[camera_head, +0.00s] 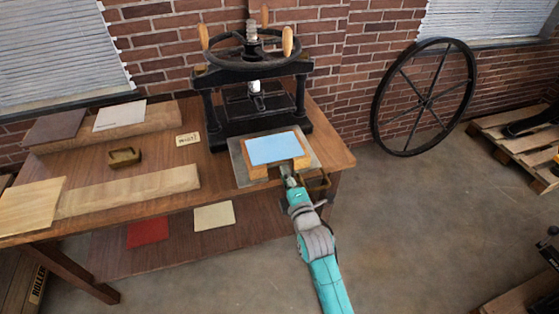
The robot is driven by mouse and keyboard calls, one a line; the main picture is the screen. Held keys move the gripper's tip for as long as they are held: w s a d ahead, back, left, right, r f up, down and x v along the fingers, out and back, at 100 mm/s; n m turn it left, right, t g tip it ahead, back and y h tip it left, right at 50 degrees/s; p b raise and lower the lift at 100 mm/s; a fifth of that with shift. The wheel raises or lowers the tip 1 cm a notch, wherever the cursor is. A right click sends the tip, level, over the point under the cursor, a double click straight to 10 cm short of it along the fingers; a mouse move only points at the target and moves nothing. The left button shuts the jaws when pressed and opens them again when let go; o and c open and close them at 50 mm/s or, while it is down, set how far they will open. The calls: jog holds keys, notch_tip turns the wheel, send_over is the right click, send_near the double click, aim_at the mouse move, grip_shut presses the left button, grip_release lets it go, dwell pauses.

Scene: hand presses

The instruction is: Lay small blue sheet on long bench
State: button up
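The small blue sheet (273,148) lies flat at the right part of the long wooden bench (216,172). An orange-brown wooden piece (258,172) shows under its front edge. Both are over a grey plate (240,162) in front of the black hand press. My gripper (287,172) is at the front edge of the sheet and the wooden piece, reaching in from the front right. Its fingertips are small and partly hidden, so I cannot tell whether they are open or shut, or touching the sheet.
The black hand press (257,122) stands behind the sheet. Pale boards (130,190), a small brass tray (124,157) and a label (188,139) are on the left. A red sheet (148,231) and a cream sheet (214,215) lie on the lower shelf.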

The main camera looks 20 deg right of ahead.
aim_at(280, 154)
jog(key=w, duration=0.6)
jog(key=shift+w, duration=0.35)
jog(key=shift+c, duration=0.3)
grip_shut()
jog(key=shift+r, duration=1.55)
jog(key=shift+s, duration=0.1)
jog(key=s+r, duration=0.3)
jog(key=s, duration=1.8)
jog(key=shift+s, duration=0.4)
